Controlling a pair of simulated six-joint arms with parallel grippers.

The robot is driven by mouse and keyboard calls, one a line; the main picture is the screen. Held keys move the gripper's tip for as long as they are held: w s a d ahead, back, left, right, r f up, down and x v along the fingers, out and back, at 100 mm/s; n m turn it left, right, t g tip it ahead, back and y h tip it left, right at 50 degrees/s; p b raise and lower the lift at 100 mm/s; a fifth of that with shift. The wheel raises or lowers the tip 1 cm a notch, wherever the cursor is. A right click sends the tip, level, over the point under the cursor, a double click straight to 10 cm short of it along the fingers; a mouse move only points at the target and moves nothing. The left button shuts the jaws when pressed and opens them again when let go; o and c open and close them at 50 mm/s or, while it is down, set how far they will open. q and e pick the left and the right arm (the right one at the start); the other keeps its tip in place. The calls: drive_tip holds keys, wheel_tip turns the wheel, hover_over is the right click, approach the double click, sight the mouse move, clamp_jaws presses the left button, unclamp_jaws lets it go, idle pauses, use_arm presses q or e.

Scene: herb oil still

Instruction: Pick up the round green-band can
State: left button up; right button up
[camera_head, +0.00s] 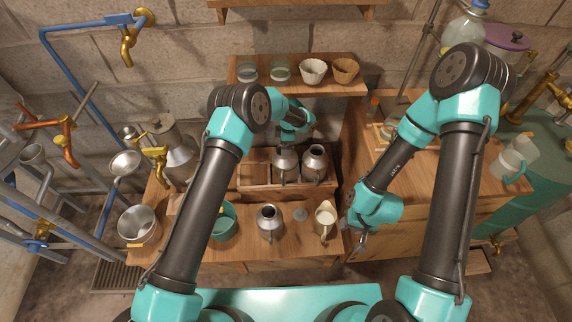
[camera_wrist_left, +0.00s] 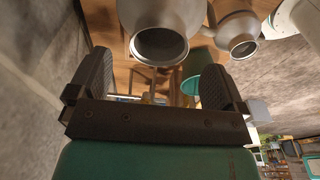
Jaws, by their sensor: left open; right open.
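Two metal cans stand in the wooden rack behind the front counter: a left can (camera_head: 284,166), which looks faintly greenish, and a right can (camera_head: 315,162). A green band is too small to make out clearly on either, so I cannot tell which is the round green-band can. My left gripper (camera_head: 290,138) is just above and behind the left can, partly hidden by my arm. In the left wrist view my left gripper (camera_wrist_left: 153,85) is open and empty, with a metal vessel (camera_wrist_left: 160,40) beyond its fingers. My right gripper (camera_head: 363,238) is open and empty at the counter's right edge.
A metal jug (camera_head: 268,220), a cream pitcher (camera_head: 325,218) and a teal bowl (camera_head: 222,224) stand on the front counter. A metal pot (camera_head: 138,226) is at its left. Cups line the shelf (camera_head: 300,88) above the rack. Pipes crowd the left side.

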sight(285, 166)
use_arm(q)
drive_tip(key=shift+a+f, duration=0.2)
drive_tip(key=shift+f, duration=2.4)
drive_tip(key=shift+c, duration=0.4)
drive_tip(key=c, duration=1.4)
